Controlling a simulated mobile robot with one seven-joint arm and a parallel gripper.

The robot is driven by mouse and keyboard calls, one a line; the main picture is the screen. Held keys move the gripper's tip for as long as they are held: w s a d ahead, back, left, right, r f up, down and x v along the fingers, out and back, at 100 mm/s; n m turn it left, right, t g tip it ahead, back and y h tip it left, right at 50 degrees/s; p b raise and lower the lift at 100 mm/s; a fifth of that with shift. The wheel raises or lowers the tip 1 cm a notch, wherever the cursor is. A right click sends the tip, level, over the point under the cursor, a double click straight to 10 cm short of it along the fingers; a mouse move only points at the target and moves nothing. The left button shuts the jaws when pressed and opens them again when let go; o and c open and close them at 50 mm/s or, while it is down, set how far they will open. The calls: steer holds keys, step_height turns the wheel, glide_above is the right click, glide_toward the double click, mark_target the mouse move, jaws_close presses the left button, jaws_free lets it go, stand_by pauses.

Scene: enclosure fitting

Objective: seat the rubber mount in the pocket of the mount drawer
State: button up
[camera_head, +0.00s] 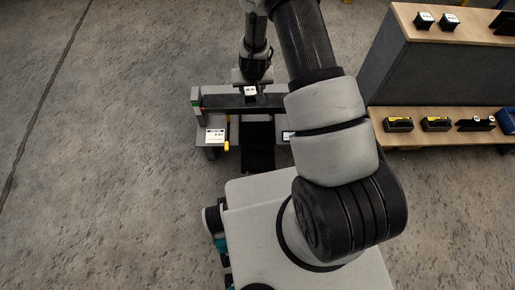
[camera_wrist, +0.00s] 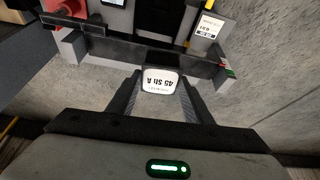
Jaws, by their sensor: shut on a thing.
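The rubber mount (camera_wrist: 160,79) is a small dark block with a white top label reading "45 Sh A". My gripper (camera_wrist: 160,92) is shut on it, one finger on each side. In the head view the mount (camera_head: 250,90) shows under my gripper (camera_head: 252,86), over the grey and black fixture (camera_head: 215,103). A black part (camera_head: 258,145) extends from the fixture's middle toward me and may be the mount drawer; it also shows in the wrist view (camera_wrist: 155,18). I cannot make out the pocket. How high the mount is above the fixture is unclear.
The fixture carries a white label plate (camera_head: 215,135) and a yellow handle (camera_head: 226,146) at left. A bench (camera_head: 440,113) at right holds several black and yellow parts and a blue bin (camera_head: 507,120). Two more labelled blocks (camera_head: 424,20) sit on its upper shelf. Floor at left is clear.

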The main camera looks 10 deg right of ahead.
steer(key=shift+m, duration=0.5)
steer(key=shift+s+d+f+b, duration=0.4)
steer(key=shift+f+b, duration=1.2)
steer(key=shift+f, duration=3.75)
steer(key=shift+s+d+f+b, duration=0.1)
steer(key=shift+s+f+b, duration=1.05)
steer(key=shift+f, duration=4.2)
steer(key=shift+w+d+f+b, duration=0.15)
steer(key=shift+f+b, duration=1.95)
steer(key=shift+f, duration=3.25)
steer(key=shift+s, duration=0.1)
steer(key=shift+f, duration=0.1)
steer(key=o, duration=1.4)
steer(key=shift+c, duration=0.2)
